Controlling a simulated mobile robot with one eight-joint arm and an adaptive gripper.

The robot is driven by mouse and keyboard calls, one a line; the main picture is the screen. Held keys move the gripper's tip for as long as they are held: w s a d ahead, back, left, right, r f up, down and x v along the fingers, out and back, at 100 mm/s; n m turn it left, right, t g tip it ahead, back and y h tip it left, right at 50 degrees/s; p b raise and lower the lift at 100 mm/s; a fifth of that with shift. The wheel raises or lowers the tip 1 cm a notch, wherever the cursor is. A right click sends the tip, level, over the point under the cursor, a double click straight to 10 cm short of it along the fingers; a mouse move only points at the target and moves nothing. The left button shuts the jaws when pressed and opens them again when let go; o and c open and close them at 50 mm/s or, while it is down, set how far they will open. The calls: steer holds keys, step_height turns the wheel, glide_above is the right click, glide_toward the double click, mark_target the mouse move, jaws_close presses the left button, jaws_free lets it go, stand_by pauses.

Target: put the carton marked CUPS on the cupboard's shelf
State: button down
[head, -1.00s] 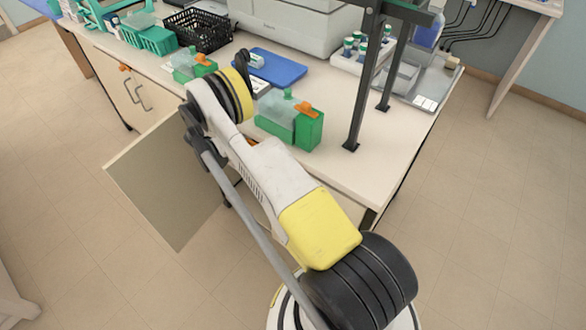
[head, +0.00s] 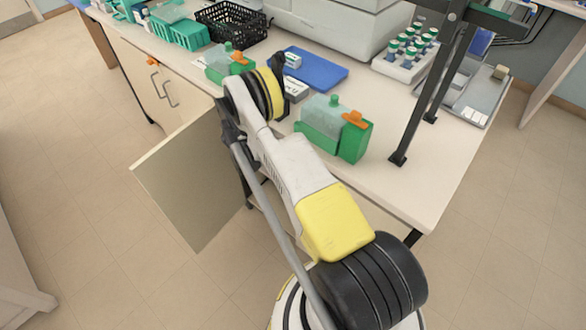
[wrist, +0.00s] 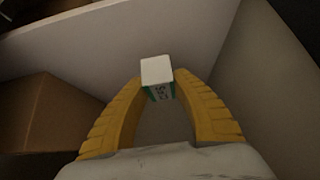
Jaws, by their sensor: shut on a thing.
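In the wrist view my gripper (wrist: 161,82) is shut on a small white carton (wrist: 156,70) with green edges and dark lettering. The lettering is small and seen at an angle; I cannot read it surely. Pale panels (wrist: 120,45) surround the gripper, which looks to be inside the cupboard; I cannot tell which panel is the shelf. The carton appears held clear of them. In the head view the cupboard door (head: 195,185) stands open below the bench. My gripper and the cupboard's inside are hidden there.
A brown box (wrist: 45,112) stands left of my gripper in the wrist view. On the bench (head: 400,190) are green containers (head: 340,135), a blue tray (head: 310,68), a black basket (head: 232,25) and a bottle rack (head: 405,60). Dark posts (head: 430,95) rise at the right.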

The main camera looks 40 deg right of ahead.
steer(key=s+f, duration=0.1)
steer(key=s, duration=0.1)
steer(key=s+d+f+b, duration=0.2)
steer(key=s+f, duration=0.1)
steer(key=shift+s, duration=0.35)
step_height(320, 180, down, 4)
steer(key=shift+r+b, duration=0.1)
steer(key=shift+b, duration=0.9)
steer(key=shift+r, duration=0.1)
steer(key=c, duration=1.1)
jaws_free()
steer(key=shift+c, duration=0.2)
